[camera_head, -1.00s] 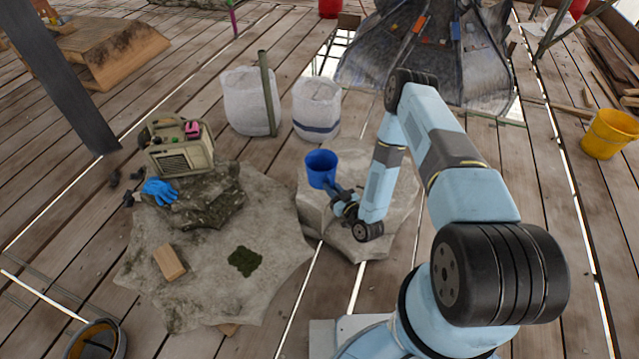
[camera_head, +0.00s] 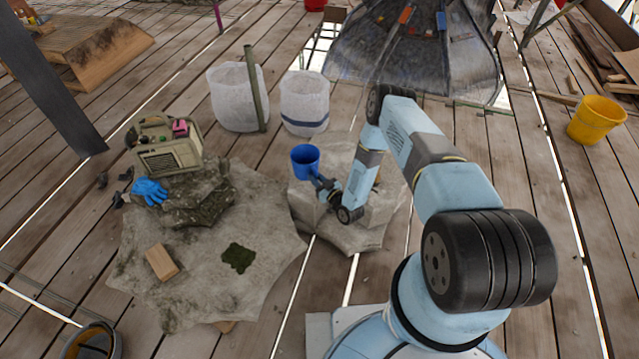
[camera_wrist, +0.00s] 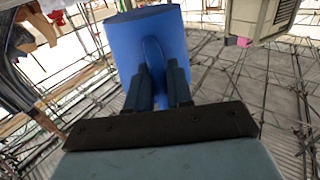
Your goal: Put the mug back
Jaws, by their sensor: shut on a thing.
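The blue mug (camera_head: 305,160) is in the head view, over the left part of a pale stone block (camera_head: 365,222). It also shows in the wrist view (camera_wrist: 160,45), where it fills the upper middle. My gripper (camera_head: 320,182) is shut on the mug; in the wrist view its two dark fingers (camera_wrist: 158,85) close on the mug's handle. The mug looks roughly upright in the head view. I cannot tell for certain whether its base clears the stone.
Two white sacks (camera_head: 304,105) stand behind. A yellow bucket (camera_head: 597,120) stands at the right.

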